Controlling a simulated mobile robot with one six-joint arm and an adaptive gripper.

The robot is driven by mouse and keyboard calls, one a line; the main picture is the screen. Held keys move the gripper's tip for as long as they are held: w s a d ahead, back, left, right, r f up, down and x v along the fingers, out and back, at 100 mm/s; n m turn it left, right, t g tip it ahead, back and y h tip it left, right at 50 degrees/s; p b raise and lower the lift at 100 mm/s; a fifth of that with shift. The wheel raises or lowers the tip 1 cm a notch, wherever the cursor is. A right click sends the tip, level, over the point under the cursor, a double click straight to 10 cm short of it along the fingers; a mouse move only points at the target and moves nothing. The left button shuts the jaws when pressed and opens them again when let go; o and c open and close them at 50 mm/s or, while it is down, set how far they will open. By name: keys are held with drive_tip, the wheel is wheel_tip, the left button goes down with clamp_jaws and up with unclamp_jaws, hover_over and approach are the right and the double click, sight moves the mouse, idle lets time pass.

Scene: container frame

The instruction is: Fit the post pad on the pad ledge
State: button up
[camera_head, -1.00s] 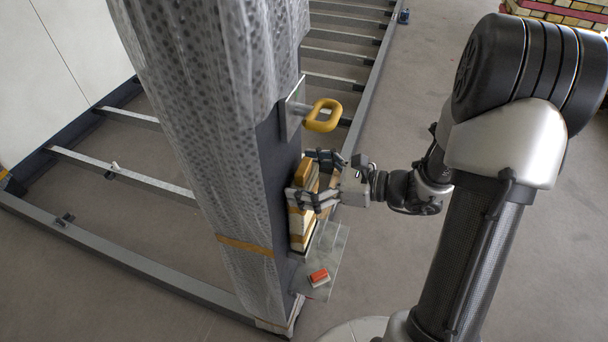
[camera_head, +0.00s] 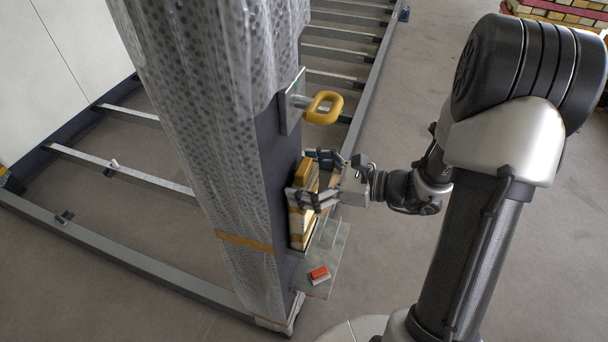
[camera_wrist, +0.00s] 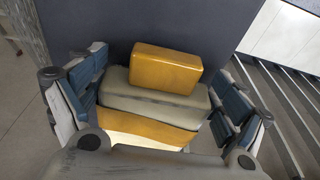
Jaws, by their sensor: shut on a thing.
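The post pad (camera_head: 303,211) is a block of yellow and grey-white layers, held upright against the dark face of the wrapped post (camera_head: 276,178). My gripper (camera_head: 313,178) is shut on it, one finger on each side. In the wrist view the pad (camera_wrist: 156,98) fills the middle between the blue-padded fingers of my gripper (camera_wrist: 160,95), with its top against the dark post face. The pad ledge (camera_head: 328,258) is a grey plate sticking out from the post below the pad. The pad's lower end is at or just above the ledge; I cannot tell whether they touch.
A small red and white block (camera_head: 319,275) lies on the ledge's outer part. A grey floor frame with crossbars (camera_head: 120,171) lies behind the post. The floor at the right is open.

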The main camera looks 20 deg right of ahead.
drive_tip(key=shift+f+b, duration=0.7)
drive_tip(key=shift+f, duration=0.3)
drive_tip(key=o, duration=1.1)
drive_tip(key=shift+r, duration=0.1)
drive_tip(key=v, duration=1.2)
